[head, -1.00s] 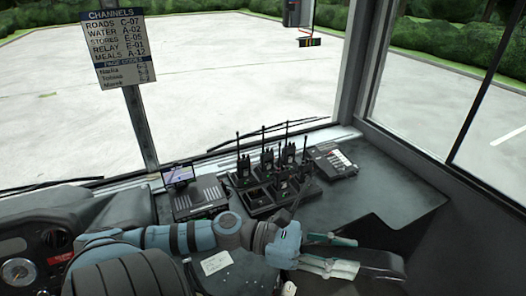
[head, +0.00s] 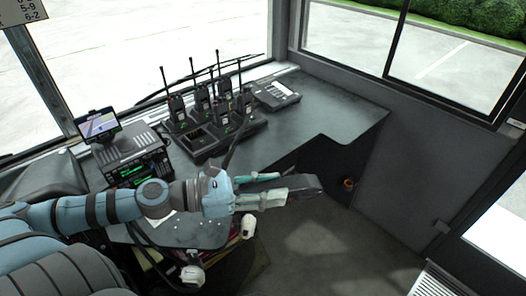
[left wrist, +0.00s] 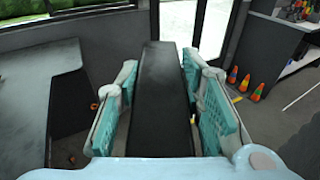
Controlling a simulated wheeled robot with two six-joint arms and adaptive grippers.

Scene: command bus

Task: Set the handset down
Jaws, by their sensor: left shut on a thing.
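A long dark handset (head: 306,187) is held between the pale teal fingers of my left gripper (head: 284,186). In the left wrist view the handset (left wrist: 161,95) runs lengthwise between the fingers (left wrist: 160,68), with a finger along each side. My left gripper is shut on it and holds it over the front edge of the dashboard counter, above the floor side. The charging rack (head: 196,152) stands behind and to the left of the gripper, with several upright black radios (head: 221,107) in it. My right gripper is not in view.
A radio set (head: 133,160) with a small screen (head: 97,125) stands left of the rack. A desk phone (head: 275,94) stands right of it. The counter (head: 330,122) is clear at the right. Small coloured cones (left wrist: 244,84) stand on the floor.

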